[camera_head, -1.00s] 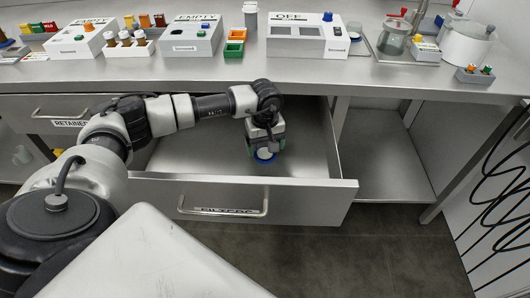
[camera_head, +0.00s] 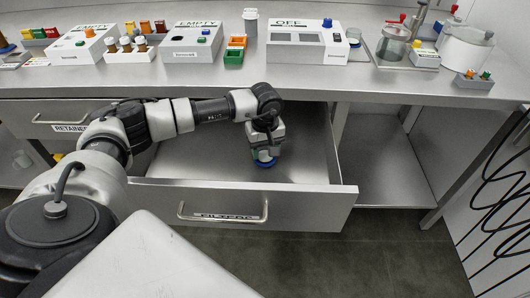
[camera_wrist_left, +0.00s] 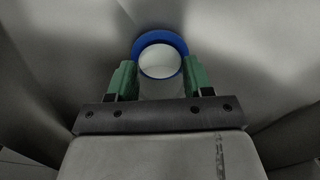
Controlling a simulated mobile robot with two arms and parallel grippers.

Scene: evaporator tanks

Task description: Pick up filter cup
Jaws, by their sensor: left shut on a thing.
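The filter cup is a white cup with a blue rim. In the head view the filter cup (camera_head: 264,161) shows low inside the open drawer labelled FILTERS (camera_head: 312,213), mostly hidden by my gripper. My left gripper (camera_head: 266,152) reaches down into the drawer over it. In the left wrist view the cup (camera_wrist_left: 160,60) lies between the two green fingers of the left gripper (camera_wrist_left: 158,78), which are shut on its sides. I cannot tell whether the cup touches the drawer floor. My right gripper is not in view.
The counter (camera_head: 290,83) above holds a white OFF box (camera_head: 306,45), an EMPTY box (camera_head: 192,42) and orange and green bins (camera_head: 234,50). An open shelf (camera_head: 385,165) lies to the right.

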